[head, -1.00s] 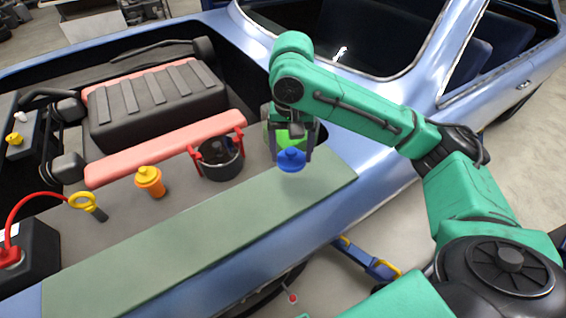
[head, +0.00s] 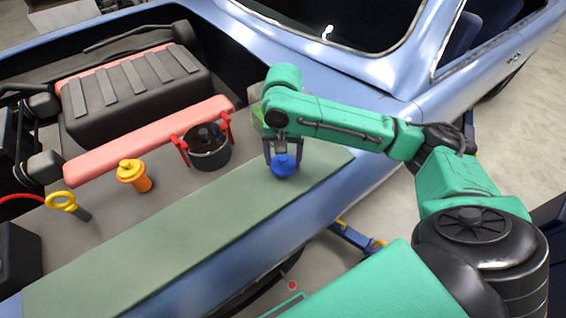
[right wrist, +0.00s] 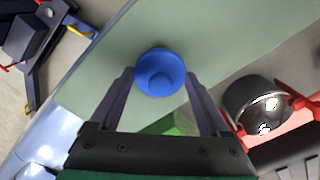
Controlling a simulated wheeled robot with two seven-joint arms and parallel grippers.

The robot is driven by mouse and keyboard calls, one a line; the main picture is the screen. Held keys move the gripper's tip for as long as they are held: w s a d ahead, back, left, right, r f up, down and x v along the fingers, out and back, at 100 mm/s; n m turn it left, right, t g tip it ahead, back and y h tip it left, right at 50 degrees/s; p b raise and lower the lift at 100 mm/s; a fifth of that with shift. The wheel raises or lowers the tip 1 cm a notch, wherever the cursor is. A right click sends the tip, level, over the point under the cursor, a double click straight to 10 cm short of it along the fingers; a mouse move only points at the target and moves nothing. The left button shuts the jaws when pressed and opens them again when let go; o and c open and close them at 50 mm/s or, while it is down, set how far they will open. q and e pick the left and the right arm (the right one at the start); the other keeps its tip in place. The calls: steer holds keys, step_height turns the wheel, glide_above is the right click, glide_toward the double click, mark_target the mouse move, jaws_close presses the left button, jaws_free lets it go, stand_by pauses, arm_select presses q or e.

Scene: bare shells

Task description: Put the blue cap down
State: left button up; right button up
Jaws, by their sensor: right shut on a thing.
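The blue cap (head: 283,166) is between the fingertips of my right gripper (head: 283,162), over the green mat (head: 190,225) near its right end. In the right wrist view the cap (right wrist: 160,72) shows its round top, with a fingertip at each side. My right gripper (right wrist: 160,80) is shut on it and points down. I cannot tell whether the cap touches the mat. My left gripper is not in view.
A black pot with red handles (head: 210,150) stands left of my right gripper. A green object (right wrist: 178,124) is partly hidden behind it. An orange and yellow container (head: 134,174) and a yellow ring-handled item (head: 66,203) are farther left. The mat's middle and left are clear.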

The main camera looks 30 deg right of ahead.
mark_target(283, 158)
step_height(283, 158, down, 2)
steer(key=shift+f, duration=0.1)
steer(key=o, duration=1.2)
step_height(283, 158, up, 12)
steer(key=shift+w+r, duration=0.1)
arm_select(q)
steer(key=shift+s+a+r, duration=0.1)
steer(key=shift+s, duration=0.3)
